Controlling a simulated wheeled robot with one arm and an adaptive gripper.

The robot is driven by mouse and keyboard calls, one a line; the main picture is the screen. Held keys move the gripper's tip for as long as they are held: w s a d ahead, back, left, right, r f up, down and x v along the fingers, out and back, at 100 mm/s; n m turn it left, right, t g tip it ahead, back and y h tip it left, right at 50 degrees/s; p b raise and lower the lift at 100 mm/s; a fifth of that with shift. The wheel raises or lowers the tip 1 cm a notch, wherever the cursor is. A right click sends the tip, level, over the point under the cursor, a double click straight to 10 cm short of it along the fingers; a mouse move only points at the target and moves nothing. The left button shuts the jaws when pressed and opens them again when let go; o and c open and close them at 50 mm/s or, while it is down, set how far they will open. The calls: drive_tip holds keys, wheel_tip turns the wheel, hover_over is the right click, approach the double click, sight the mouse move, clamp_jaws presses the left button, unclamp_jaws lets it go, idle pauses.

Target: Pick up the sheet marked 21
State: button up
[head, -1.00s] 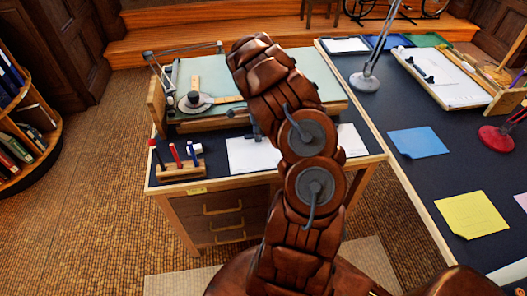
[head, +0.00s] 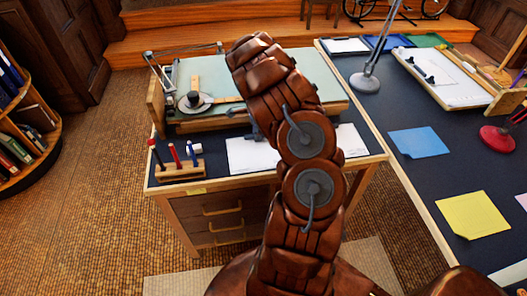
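A white sheet (head: 249,155) lies on the dark top of the left desk, partly hidden behind my arm. More white paper (head: 352,140) shows to the right of my arm. A blue sheet (head: 419,142), a yellow sheet (head: 472,215) and a pink sheet (head: 520,202), cut by the picture edge, lie on the right table. No number is legible on any sheet, so I cannot tell which is marked 21. My brown arm rises in the middle of the view. My gripper is not in view, and my arm covers part of the desk.
A green drafting board (head: 310,90) stands at the back of the left desk (head: 215,179). A pen stand (head: 180,170) is at its front left. On the right table are a grey lamp (head: 365,82), a red lamp base (head: 497,139) and another board (head: 455,80).

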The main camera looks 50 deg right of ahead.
drive_tip(key=shift+c, duration=0.4)
idle(0.4)
clamp_jaws()
drive_tip(key=shift+r+b, duration=0.5)
drive_tip(key=shift+r, duration=0.15)
drive_tip(key=shift+a+r, duration=0.1)
drive_tip(key=shift+r, duration=0.55)
drive_tip(key=shift+s+a+r, duration=0.15)
drive_tip(key=shift+s+r, duration=0.05)
drive_tip(key=shift+r, duration=0.95)
drive_tip(key=shift+s+a+r, duration=0.1)
drive_tip(key=shift+s+r, duration=0.1)
drive_tip(key=shift+r, duration=0.95)
drive_tip(key=shift+r, duration=0.1)
